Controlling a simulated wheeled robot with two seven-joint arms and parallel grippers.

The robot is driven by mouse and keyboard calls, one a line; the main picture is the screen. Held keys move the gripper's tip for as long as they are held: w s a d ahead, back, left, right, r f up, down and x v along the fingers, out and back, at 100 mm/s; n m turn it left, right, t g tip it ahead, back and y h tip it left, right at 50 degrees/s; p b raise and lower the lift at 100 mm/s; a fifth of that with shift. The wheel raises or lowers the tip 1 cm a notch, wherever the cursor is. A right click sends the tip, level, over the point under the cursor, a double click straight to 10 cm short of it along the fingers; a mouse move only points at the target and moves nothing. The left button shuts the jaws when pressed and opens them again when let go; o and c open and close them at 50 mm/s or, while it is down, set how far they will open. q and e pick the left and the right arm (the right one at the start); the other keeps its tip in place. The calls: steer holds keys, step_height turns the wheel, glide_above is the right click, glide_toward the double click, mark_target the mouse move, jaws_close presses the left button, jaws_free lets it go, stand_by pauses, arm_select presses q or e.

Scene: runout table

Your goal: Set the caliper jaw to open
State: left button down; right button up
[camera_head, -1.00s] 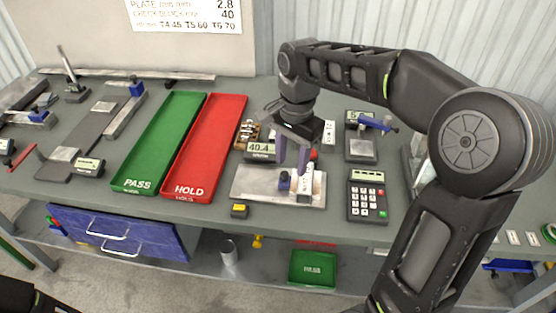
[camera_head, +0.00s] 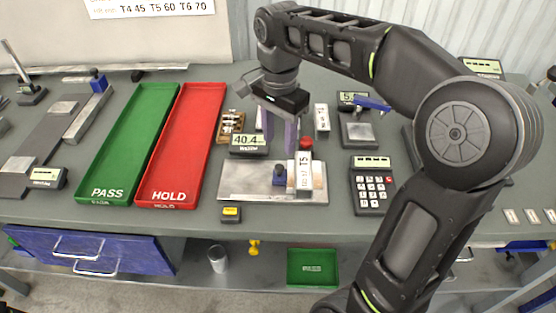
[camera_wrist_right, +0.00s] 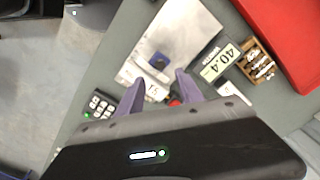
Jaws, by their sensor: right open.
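A metal plate (camera_head: 240,180) on the table carries a blue clamp-like piece (camera_head: 280,176) and an upright white T5 block (camera_head: 304,172). A red knob (camera_head: 306,144) stands just behind the block. My right gripper (camera_head: 278,147) is open and empty, its purple fingers pointing down behind the T5 block. In the wrist view its fingertips (camera_wrist_right: 159,86) spread either side of the T5 block (camera_wrist_right: 154,92), with the blue piece (camera_wrist_right: 157,62) beyond. Contact cannot be told. A rail with a blue slider (camera_head: 97,84) lies at the left. Which device is the caliper is unclear. My left gripper is not in view.
A 40.4 display (camera_head: 249,143) and a wooden rack (camera_head: 230,125) stand close left of the gripper. Green PASS (camera_head: 110,190) and red HOLD (camera_head: 170,192) trays lie further left. A gauge with a blue handle (camera_head: 372,103) and a keypad (camera_head: 371,190) stand right.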

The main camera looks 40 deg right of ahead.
mark_target(279, 167)
steer(key=shift+f, duration=3.9)
steer(key=shift+c, duration=0.4)
jaws_close()
